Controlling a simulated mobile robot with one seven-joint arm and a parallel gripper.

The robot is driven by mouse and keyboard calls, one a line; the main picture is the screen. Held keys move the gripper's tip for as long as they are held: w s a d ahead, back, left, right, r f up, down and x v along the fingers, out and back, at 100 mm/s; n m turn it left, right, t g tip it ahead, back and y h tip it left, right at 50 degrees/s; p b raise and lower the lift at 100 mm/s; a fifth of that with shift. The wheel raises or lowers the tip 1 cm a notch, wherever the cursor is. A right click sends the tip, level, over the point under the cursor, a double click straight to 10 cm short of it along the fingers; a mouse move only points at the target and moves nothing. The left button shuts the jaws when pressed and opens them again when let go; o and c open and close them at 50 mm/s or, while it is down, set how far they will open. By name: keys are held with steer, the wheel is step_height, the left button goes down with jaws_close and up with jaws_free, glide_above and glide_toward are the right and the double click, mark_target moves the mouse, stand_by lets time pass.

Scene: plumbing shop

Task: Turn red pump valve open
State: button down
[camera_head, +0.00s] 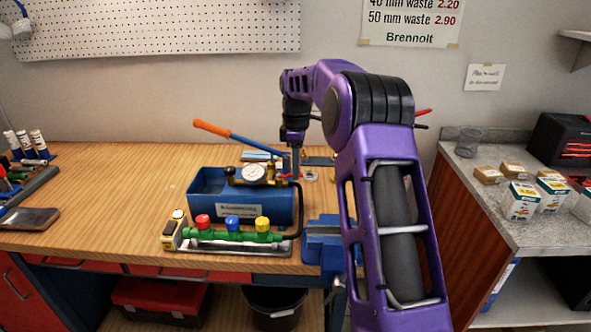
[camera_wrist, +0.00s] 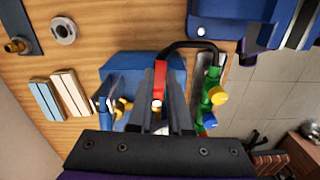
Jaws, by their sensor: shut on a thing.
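The blue pump (camera_head: 240,200) stands on the bench, with a round gauge (camera_head: 254,174) and an orange-tipped lever (camera_head: 212,129). My gripper (camera_head: 296,172) points down at the pump's right end. In the wrist view, a red valve handle (camera_wrist: 160,74) shows at the tips of my gripper (camera_wrist: 161,86). The jaws are shut on it, and the fingers hide part of it.
In front of the pump, a green manifold (camera_head: 234,236) carries a red knob (camera_head: 203,221), a blue knob (camera_head: 232,222) and a yellow knob (camera_head: 262,223). A black hose (camera_head: 299,212) curves down on the right. A blue vise (camera_head: 322,240) stands right of the manifold. The bench's left middle is clear.

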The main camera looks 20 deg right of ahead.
steer(key=shift+w+n, duration=0.25)
steer(key=shift+n, duration=0.15)
steer(key=shift+r, duration=0.1)
steer(key=c, duration=0.8)
jaws_free()
steer(key=shift+c, duration=0.2)
